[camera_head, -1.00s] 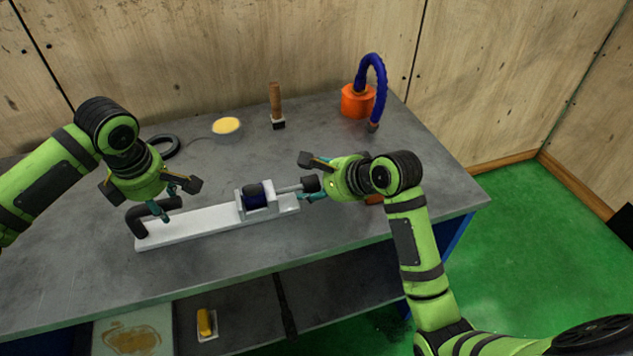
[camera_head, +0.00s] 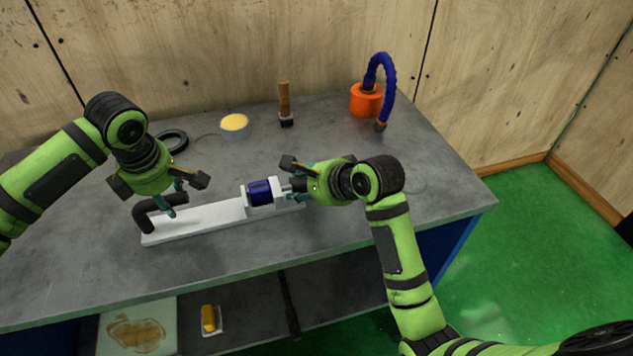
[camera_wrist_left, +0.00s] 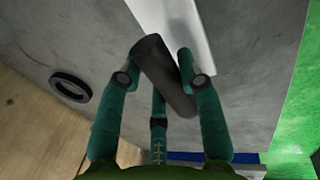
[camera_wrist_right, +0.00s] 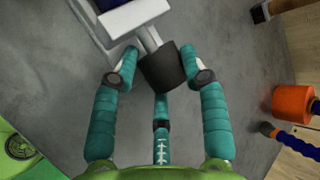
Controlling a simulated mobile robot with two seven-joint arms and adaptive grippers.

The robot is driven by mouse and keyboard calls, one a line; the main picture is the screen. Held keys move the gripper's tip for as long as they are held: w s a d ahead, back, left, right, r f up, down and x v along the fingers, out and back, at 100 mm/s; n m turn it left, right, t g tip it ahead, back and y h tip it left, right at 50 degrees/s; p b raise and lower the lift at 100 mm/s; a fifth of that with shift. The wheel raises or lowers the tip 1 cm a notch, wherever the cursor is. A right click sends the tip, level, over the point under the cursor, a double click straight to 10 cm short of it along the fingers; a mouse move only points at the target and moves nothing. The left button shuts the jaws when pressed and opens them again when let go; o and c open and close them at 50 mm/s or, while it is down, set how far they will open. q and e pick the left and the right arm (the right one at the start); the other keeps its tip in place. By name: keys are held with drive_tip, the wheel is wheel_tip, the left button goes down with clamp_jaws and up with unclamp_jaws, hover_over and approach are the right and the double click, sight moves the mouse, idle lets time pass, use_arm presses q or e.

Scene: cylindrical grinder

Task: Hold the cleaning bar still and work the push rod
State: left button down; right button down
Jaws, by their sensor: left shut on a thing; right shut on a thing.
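The cleaning bar is a long white bar (camera_head: 200,221) lying on the grey bench, with a black bent handle (camera_head: 143,214) at its left end. My left gripper (camera_head: 172,200) is shut on that black handle, which also shows between the fingers in the left wrist view (camera_wrist_left: 163,75). A white holder with a dark blue cylinder (camera_head: 260,192) sits near the bar's right end. The push rod (camera_wrist_right: 148,38) runs from it to a black knob (camera_wrist_right: 162,68). My right gripper (camera_wrist_right: 162,75) is shut on this knob; in the head view it partly hides the rod.
Behind the bar on the bench (camera_head: 415,190) stand a black ring (camera_head: 172,141), a bowl with yellow contents (camera_head: 234,125), a wooden-handled brush (camera_head: 285,105) and an orange pot with a blue hose (camera_head: 365,101). A yellow block (camera_head: 208,318) lies on the lower shelf.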

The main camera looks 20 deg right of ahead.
drive_tip(key=c, duration=0.8)
unclamp_jaws()
drive_tip(key=shift+a+r, duration=0.1)
drive_tip(key=shift+a, duration=0.1)
drive_tip(key=shift+d, duration=0.15)
drive_tip(key=shift+d, duration=0.25)
drive_tip(key=d, duration=0.4)
drive_tip(key=v, duration=1.2)
drive_tip(key=shift+w+d+r+n+t+h, duration=0.8)
drive_tip(key=shift+w+d+r+n+t, duration=0.6)
drive_tip(key=shift+w+r, duration=1.5)
drive_tip(key=shift+w+d+r+n+t+h, duration=0.8)
drive_tip(key=shift+w+d+r+n+t, duration=0.65)
drive_tip(key=shift+w+r, duration=1.45)
drive_tip(key=shift+w+d+r+n+t+h, duration=0.9)
drive_tip(key=shift+w+r+n+t, duration=0.5)
drive_tip(key=shift+w+r, duration=1.5)
